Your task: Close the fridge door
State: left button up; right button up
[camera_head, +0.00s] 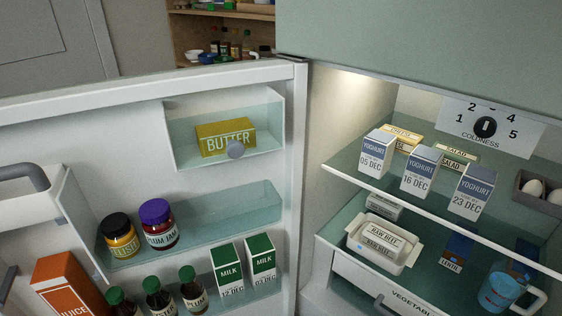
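The fridge door (232,92) stands wide open. It swings out to the left from a hinge edge near the middle of the view, with its inner side and shelves facing me. The fridge body (325,125) is open on the right, its interior lit. No gripper can be made out in the head view, and nothing is seen touching the door. The door's outer face and far left edge are hidden or out of frame.
Door shelves hold a butter box (212,140), two jars (158,230), bottles (193,295) and milk cartons (262,262). Inside are yoghurt cartons (420,172), a white dish (378,250) and a blue mug (498,293). Wooden shelves (180,30) stand behind the door.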

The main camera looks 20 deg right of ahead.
aim_at(122, 144)
jog(key=k, duration=0.5)
jog(key=u, duration=0.7)
jog(key=i, duration=0.85)
jog(key=z, duration=2.65)
